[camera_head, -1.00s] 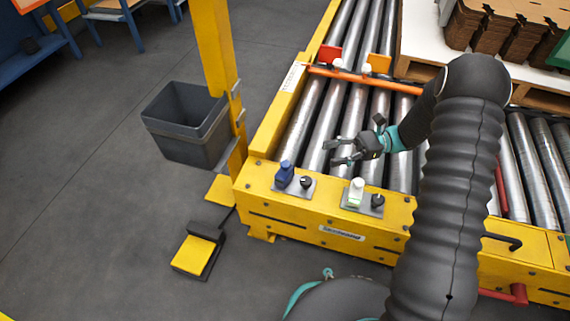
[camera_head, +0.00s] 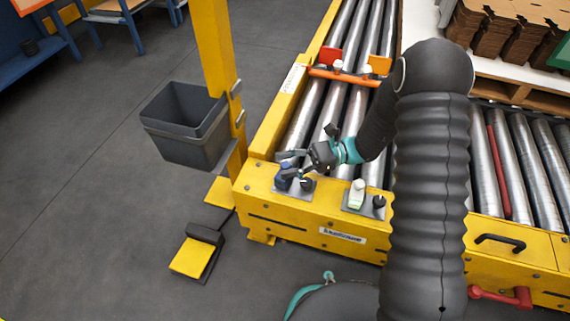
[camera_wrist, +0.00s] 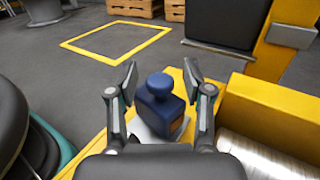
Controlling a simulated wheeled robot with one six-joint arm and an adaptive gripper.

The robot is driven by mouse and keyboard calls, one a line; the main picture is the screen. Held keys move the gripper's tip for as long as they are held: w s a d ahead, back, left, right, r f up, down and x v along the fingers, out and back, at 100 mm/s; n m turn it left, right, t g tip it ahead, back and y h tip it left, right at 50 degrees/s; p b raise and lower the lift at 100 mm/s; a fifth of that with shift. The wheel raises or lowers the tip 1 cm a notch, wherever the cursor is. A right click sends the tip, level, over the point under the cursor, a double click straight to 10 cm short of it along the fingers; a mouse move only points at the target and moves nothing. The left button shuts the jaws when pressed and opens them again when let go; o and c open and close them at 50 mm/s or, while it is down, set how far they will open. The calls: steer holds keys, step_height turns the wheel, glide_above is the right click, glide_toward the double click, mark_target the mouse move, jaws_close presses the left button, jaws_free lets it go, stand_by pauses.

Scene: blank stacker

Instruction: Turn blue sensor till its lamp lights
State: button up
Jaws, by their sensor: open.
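The blue sensor (camera_wrist: 160,102) stands upright on a grey plate (camera_wrist: 144,133) on the yellow conveyor frame. In the wrist view it is between the two open fingers of my gripper (camera_wrist: 160,80), with a gap on each side. A black knob (camera_head: 307,184) sits beside the sensor on the same plate.
A pale green-white sensor (camera_head: 357,192) and another black knob (camera_head: 379,202) stand to the right on the frame. A grey bin (camera_head: 185,125) hangs on the yellow post (camera_head: 215,50). An orange bar (camera_head: 345,76) crosses the rollers behind.

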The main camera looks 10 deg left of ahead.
steer(key=shift+s+a, duration=0.1)
steer(key=shift+a, duration=0.1)
jaws_close()
steer(key=shift+r+n+g+h+p, duration=0.1)
steer(key=shift+n+g+h+p, duration=0.5)
steer(key=shift+g, duration=0.4)
steer(key=shift+n+g+h, duration=0.5)
steer(key=shift+n+g, duration=0.2)
jaws_free()
